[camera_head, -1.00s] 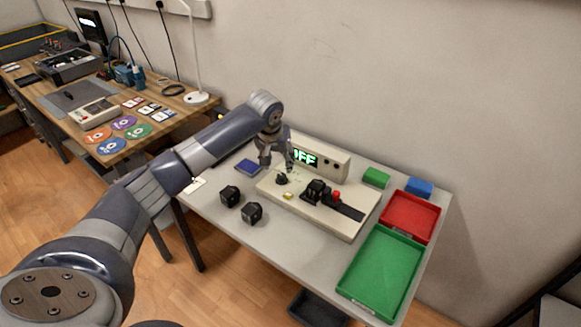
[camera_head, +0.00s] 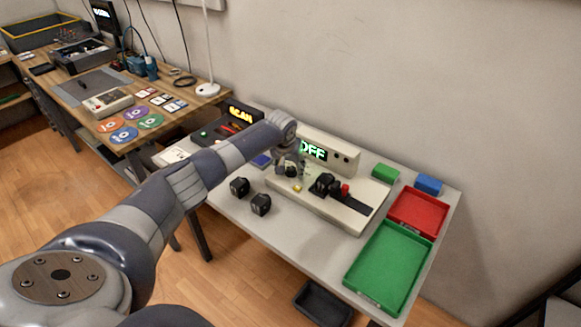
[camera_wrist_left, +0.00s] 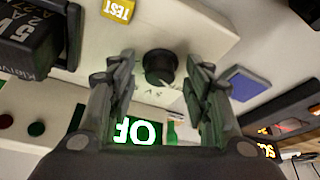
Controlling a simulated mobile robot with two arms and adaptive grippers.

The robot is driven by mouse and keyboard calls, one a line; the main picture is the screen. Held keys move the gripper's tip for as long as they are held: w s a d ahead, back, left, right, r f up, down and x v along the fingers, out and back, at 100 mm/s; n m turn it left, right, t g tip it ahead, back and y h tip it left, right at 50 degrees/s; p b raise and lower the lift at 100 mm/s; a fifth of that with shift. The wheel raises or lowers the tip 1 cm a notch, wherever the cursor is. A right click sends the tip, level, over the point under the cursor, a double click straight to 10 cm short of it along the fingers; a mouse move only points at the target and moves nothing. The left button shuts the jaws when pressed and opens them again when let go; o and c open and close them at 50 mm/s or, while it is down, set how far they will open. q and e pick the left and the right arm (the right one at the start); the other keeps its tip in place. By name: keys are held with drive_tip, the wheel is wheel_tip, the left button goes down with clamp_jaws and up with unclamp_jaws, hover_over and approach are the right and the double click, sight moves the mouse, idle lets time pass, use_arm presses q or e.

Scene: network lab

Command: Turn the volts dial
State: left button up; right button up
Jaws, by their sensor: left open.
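The volts dial (camera_wrist_left: 160,66) is a round black knob on the beige test station (camera_head: 330,206), with pale markings beside it in the left wrist view. My left gripper (camera_wrist_left: 162,74) is open, its two fingers standing on either side of the knob with a visible gap to each. In the head view my left gripper (camera_head: 292,172) is over the left part of the station and hides the dial. The station's screen (camera_head: 314,151) reads OFF in green. My right gripper is not in view.
A black module sits in the station (camera_head: 324,184) beside a red button (camera_head: 345,189). A yellow TEST button (camera_wrist_left: 118,9) is close to the dial. Two black blocks (camera_head: 239,187) lie in front. Red (camera_head: 437,231) and green (camera_head: 350,275) trays stand at right. A scanner (camera_head: 240,112) stands behind my arm.

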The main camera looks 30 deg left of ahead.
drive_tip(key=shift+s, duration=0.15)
use_arm(q)
drive_tip(key=shift+c, duration=0.8)
drive_tip(key=c, duration=0.9)
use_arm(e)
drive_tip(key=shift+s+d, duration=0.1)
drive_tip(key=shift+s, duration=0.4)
